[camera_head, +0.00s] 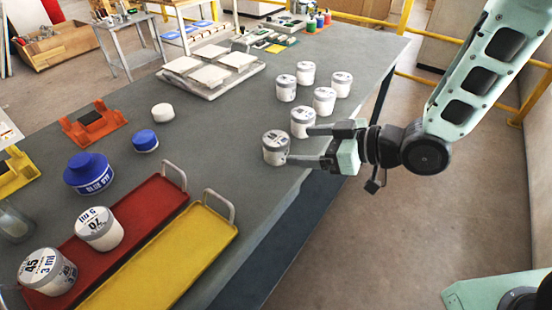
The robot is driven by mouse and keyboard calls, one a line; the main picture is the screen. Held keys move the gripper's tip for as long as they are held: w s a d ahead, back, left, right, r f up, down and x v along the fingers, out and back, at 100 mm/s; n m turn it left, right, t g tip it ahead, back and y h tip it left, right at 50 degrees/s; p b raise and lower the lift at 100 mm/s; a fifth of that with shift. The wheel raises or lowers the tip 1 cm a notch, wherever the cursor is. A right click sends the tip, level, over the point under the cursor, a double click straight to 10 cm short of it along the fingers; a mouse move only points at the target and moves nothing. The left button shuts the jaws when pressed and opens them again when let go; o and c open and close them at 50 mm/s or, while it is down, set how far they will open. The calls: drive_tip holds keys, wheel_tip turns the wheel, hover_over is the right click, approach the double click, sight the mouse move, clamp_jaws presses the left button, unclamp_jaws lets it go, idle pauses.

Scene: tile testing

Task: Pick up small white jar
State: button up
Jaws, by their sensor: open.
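Several small white jars with grey lids stand in a group near the table's right edge. The nearest jar (275,149) is just left of my gripper (298,146). Another jar (302,122) stands just behind it, close to the upper finger. My gripper is open, low over the table edge, fingers pointing left, with the nearest jar at the fingertips. I cannot tell whether the fingers touch it. Behind these are more jars (324,101), (286,88), (341,84) and (306,73). Two similar jars, one in front (47,271) and one behind (99,229), are at the red tray.
A red tray (150,205) and a yellow tray (190,245) with upright handles lie at the front. A blue dye jar (89,173), a small blue jar (145,141) and a white lid (162,111) stand left. The grey table (215,130) is clear in the middle.

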sight(287, 146)
drive_tip(key=shift+a+f+b, duration=0.1)
drive_tip(key=shift+f+b, duration=0.2)
drive_tip(key=shift+b, duration=0.15)
drive_tip(key=p+x, duration=0.1)
drive_tip(key=x, duration=0.2)
drive_tip(key=shift+w+a, duration=0.15)
drive_tip(key=shift+a, duration=0.25)
drive_tip(key=shift+w+p+x, duration=0.25)
drive_tip(key=shift+p+x, duration=0.25)
drive_tip(key=shift+x, duration=2.55)
drive_tip(key=shift+d, duration=0.15)
drive_tip(key=c, duration=1.1)
